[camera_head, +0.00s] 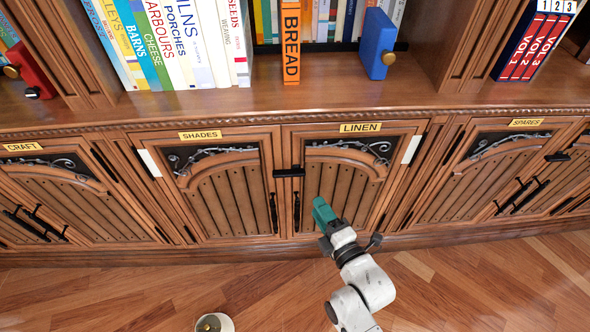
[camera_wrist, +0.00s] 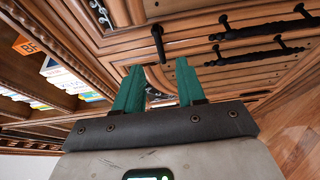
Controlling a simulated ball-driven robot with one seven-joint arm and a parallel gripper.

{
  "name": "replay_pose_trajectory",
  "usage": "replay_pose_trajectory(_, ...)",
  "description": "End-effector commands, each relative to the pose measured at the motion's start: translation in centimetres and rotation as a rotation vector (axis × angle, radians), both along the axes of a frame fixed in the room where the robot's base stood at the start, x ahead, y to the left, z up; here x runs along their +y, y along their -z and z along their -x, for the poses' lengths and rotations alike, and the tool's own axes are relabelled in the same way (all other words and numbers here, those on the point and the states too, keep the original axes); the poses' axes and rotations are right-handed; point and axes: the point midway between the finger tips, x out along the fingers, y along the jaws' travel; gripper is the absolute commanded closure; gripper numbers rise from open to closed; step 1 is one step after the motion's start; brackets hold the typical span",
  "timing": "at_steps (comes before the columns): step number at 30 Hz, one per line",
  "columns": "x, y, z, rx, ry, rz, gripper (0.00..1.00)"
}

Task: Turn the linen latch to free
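The linen latch (camera_head: 289,172) is a short black bar lying level across the seam between the shades door and the linen door (camera_head: 340,190). In the wrist view the latch (camera_wrist: 158,43) stands just beyond my fingertips, near the middle. My gripper (camera_head: 320,203) has green fingers and is to the right of and below the latch in the head view, in front of the linen door. In the wrist view my gripper (camera_wrist: 157,78) has its fingers apart, with a gap between them. It does not hold the latch.
Black upright handles are on the shades door (camera_head: 273,213) and the linen door (camera_head: 297,212), below the latch. A shelf ledge (camera_head: 290,100) with books runs above. A blue bookend (camera_head: 376,44) stands on it. A small white, round object (camera_head: 214,322) is on the wooden floor.

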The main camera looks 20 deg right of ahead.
Motion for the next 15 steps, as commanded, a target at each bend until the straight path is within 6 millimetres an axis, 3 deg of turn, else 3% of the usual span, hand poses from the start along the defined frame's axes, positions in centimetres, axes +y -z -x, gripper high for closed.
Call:
replay_pose_trajectory(5,0.1,-0.1,-1.3,-0.015,0.001,0.011,0.61)
replay_pose_trajectory(15,0.6,-0.2,-7.3,-0.015,0.000,0.010,0.61)
